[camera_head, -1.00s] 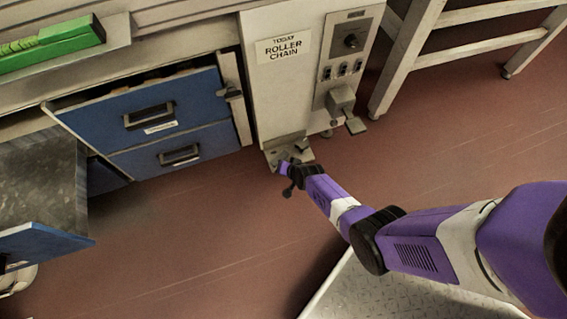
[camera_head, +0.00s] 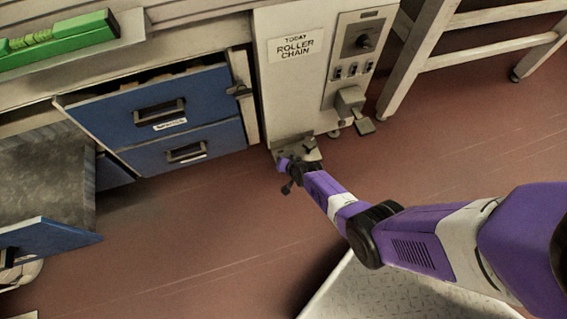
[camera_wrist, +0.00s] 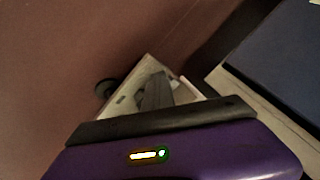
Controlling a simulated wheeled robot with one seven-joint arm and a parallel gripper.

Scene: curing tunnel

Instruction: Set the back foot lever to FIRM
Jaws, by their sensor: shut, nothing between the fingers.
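The white machine (camera_head: 291,95) marked "TODAY ROLLER CHAIN" stands at the middle back. A grey metal foot plate (camera_head: 311,151) with a small dark lever-like part sits low at its front left corner. My gripper (camera_head: 286,170) is shut and empty, low over the floor, right in front of that plate. It hides part of the plate, and I cannot tell whether it touches it. In the wrist view a pale plate (camera_wrist: 128,98) with a dark grey piece (camera_wrist: 157,93) lies just beyond my purple wrist housing. No FIRM marking is readable, so the lever's setting is unclear.
Blue drawers (camera_head: 180,121) stand to the left, one pulled out. A pale stand (camera_head: 402,75) is to the right. Red-brown floor (camera_head: 215,235) is open in front.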

